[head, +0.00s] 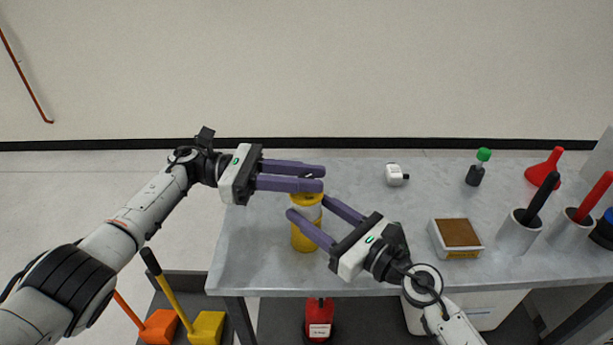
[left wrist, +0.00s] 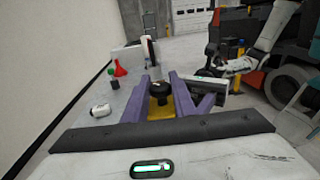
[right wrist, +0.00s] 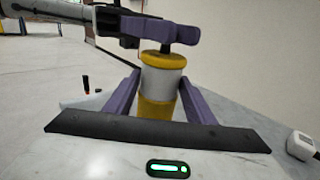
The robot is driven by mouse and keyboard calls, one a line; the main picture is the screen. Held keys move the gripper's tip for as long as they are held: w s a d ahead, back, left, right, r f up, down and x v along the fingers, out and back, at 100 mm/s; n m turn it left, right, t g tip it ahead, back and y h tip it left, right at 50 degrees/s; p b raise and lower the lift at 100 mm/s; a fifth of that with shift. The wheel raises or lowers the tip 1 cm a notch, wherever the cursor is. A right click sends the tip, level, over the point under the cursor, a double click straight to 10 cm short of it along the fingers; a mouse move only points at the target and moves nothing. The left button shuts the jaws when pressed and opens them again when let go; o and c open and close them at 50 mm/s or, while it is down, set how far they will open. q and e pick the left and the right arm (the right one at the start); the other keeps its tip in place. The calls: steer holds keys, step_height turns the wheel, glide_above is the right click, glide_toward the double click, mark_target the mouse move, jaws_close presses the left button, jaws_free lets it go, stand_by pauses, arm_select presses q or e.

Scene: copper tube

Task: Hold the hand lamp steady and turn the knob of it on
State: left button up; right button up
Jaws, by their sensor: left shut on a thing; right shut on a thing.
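The hand lamp (head: 306,238) stands upright on the grey table near its left end. It has a yellow base and top and a pale middle, clearest in the right wrist view (right wrist: 163,84). My right gripper (head: 305,206) is shut on its body, one finger on each side. My left gripper (head: 324,178) is above the lamp, its fingers shut on the dark knob at the top. The knob shows between the purple fingers in the left wrist view (left wrist: 159,90). In the head view the left fingers hide the knob.
A small white object (head: 396,175), a green-capped bottle (head: 475,173), a red funnel (head: 545,167), a brown-topped box (head: 457,238) and white cups with handled tools (head: 518,233) stand right of the lamp. The table behind the lamp is clear.

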arm_select(q)
steer(key=o, duration=1)
steer(key=shift+a, duration=0.1)
steer(key=shift+w+a, duration=0.15)
steer(key=shift+a, duration=1.05)
steer(key=shift+w+a, duration=0.2)
steer(key=shift+a, duration=1.05)
steer(key=shift+w+a, duration=0.15)
steer(key=shift+a, duration=1.05)
